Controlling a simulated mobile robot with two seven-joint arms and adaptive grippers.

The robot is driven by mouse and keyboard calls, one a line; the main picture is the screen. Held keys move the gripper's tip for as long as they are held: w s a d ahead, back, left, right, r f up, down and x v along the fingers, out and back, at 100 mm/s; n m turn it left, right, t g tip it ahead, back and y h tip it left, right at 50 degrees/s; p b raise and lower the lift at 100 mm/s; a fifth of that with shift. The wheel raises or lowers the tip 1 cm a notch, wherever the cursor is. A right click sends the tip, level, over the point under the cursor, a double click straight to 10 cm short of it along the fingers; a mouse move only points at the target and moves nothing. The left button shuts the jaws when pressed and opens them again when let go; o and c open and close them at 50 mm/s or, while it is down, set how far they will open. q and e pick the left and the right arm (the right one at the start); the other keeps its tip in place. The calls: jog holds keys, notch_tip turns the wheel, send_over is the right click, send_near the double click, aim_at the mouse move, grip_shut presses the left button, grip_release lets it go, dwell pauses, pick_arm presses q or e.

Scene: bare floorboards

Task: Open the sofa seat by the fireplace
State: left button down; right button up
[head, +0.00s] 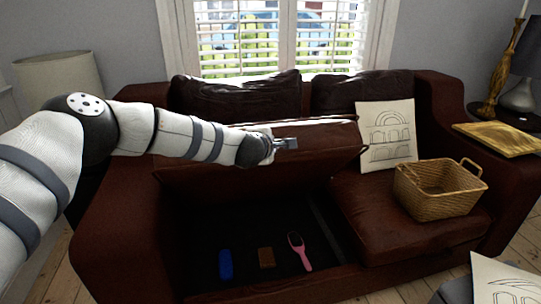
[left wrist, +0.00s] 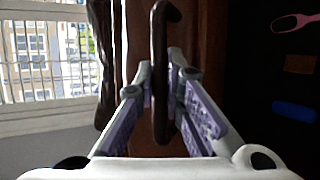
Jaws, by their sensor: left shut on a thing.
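The brown leather sofa (head: 410,222) stands below the window. Its left seat (head: 255,180) is raised and tilted up in front of the back cushions, with the dark storage space (head: 205,225) under it uncovered. My left gripper (head: 287,144) is at the raised seat's upper edge. In the left wrist view the gripper (left wrist: 160,85) is shut on a thin dark brown strip (left wrist: 160,70), which looks like part of the seat. Inside the space lie a blue object (head: 225,264), a brown block (head: 266,257) and a pink brush (head: 298,250). My right gripper is not in view.
The right seat is down and holds a wicker basket (head: 438,190) and a drawing (head: 387,136). A pale lampshade (head: 60,80) stands at left. Another drawing (head: 505,280) is at lower right.

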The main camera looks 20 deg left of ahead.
pick_arm(q)
jog(key=shift+w+r, duration=0.1)
jog(key=shift+r, duration=0.05)
jog(key=c, duration=1.7)
grip_release()
jog(key=shift+o, duration=0.2)
